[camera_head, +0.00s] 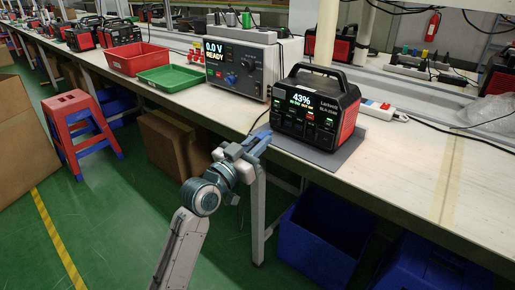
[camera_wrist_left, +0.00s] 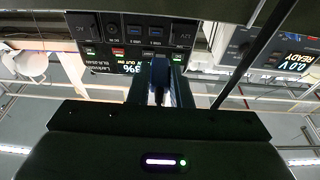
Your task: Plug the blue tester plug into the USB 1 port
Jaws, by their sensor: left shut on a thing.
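The power station (camera_head: 318,108), black with red sides and a lit "43%" display, stands on a grey mat on the bench, front facing me. Its panel shows upside down in the left wrist view (camera_wrist_left: 108,45), with two small blue ports near the middle; I cannot read which is USB 1. My left gripper (camera_head: 262,138) is just in front of the panel's lower left, past the bench edge. It is shut on the blue tester plug (camera_wrist_left: 159,72), which points at the panel. The fingers hide whether its tip touches. My right gripper is not in view.
The grey tester (camera_head: 238,68), reading "0.0 V READY", stands left of the power station. A dark cable (camera_wrist_left: 255,50) runs beside the gripper. Red (camera_head: 136,60) and green (camera_head: 170,79) trays lie further left. A white power strip (camera_head: 383,111) is on the right. The bench's right front is clear.

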